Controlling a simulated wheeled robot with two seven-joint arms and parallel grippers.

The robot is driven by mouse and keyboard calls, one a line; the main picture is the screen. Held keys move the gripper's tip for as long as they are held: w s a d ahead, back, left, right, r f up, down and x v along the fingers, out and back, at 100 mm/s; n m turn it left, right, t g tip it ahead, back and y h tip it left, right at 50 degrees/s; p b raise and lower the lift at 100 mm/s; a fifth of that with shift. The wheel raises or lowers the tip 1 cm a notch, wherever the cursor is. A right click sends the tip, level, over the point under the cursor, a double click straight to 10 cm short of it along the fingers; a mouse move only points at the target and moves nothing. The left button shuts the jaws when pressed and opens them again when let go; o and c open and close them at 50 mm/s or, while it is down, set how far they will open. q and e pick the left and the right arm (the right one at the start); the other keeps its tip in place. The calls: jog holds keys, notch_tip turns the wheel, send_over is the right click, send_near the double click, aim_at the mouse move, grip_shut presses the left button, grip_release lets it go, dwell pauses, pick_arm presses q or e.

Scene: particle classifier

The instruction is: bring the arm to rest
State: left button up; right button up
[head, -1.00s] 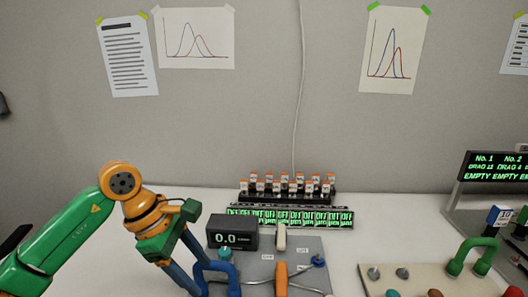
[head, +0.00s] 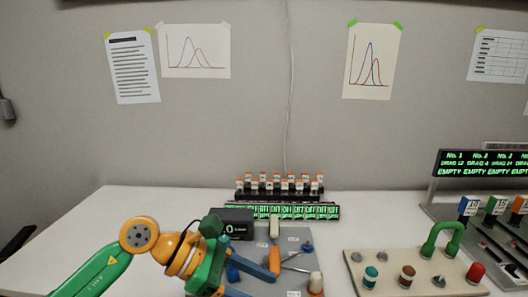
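My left arm comes in from the lower left, with green and orange links. Its gripper (head: 254,284) has blue fingers that stand apart, over the front left of the grey panel (head: 294,235). The lower finger is partly cut by the bottom edge of the picture. A blue piece (head: 233,273) on the panel shows close behind the fingers, and I cannot tell whether they touch it. Nothing is seen held. An orange handle (head: 274,261) stands just beyond the upper fingertip. My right gripper is not in view.
A black display box (head: 236,222) is partly hidden by my arm. A row of green-lit displays (head: 290,212) and a rack of orange-capped vials (head: 280,186) stand behind. A beige board (head: 405,262) with a green handle (head: 443,239) lies right. The left table is clear.

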pick_arm(q)
jog(key=s+d+r+n+h, duration=0.2)
jog(key=d+r+n+h, duration=0.1)
jog(key=d+r+h, duration=0.25)
jog(key=w+a+r+n+t+h, duration=0.3)
jog(key=w+r+n+t+h, duration=0.15)
jog(key=n+t, duration=0.75)
jog(key=w+a+f+n+t+y, duration=0.1)
jog(key=a+f+n+t+y, duration=0.1)
jog(key=a+f+n+y, duration=1)
jog(key=w+a+f+n+t+y, duration=0.25)
jog(key=f+n+y, duration=0.4)
jog(key=n, duration=1.05)
jog(key=s+a+f+n+g+y, duration=0.15)
jog(key=s+f+n+g, duration=0.35)
jog(key=s+f, duration=0.5)
jog(key=s+a+f+n+g+y, duration=0.1)
jog(key=s+a+f+n+g, duration=0.2)
jog(key=s+f+g, duration=0.7)
jog(key=s+f, duration=0.3)
jog(key=f, duration=0.5)
jog(key=s+f, duration=0.3)
jog(key=f, duration=0.4)
jog(key=s+a+f+p, duration=0.1)
jog(key=s+a+f, duration=0.1)
jog(key=s+f, duration=0.6)
jog(key=s, duration=0.3)
jog(key=shift+s+f+g, duration=0.35)
